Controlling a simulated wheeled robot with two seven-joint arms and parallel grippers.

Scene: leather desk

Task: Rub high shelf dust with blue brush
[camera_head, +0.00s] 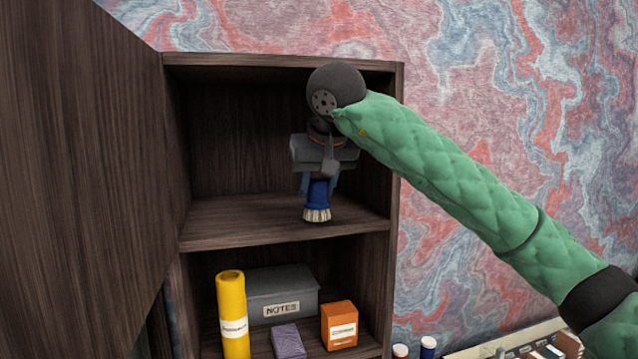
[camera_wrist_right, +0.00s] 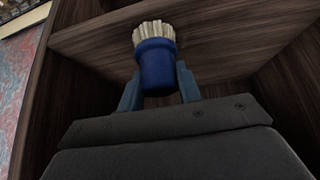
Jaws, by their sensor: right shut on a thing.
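My right gripper (camera_head: 318,183) is inside the upper compartment of a dark wooden cabinet, toward its right side. It is shut on the blue brush (camera_head: 317,196), with the pale bristles pointing down. The bristles are at or just above the high shelf (camera_head: 240,222); I cannot tell whether they touch. In the right wrist view, the brush (camera_wrist_right: 156,66) sits between the two fingers of the gripper (camera_wrist_right: 158,84), bristles toward the shelf board (camera_wrist_right: 215,35). I make out no dust on the shelf. My left gripper is not in view.
The cabinet door (camera_head: 80,180) stands open at the left. The lower compartment holds a yellow cylinder (camera_head: 233,315), a grey NOTES box (camera_head: 282,290), an orange box (camera_head: 339,325) and a purple item (camera_head: 288,342). The left part of the high shelf is clear.

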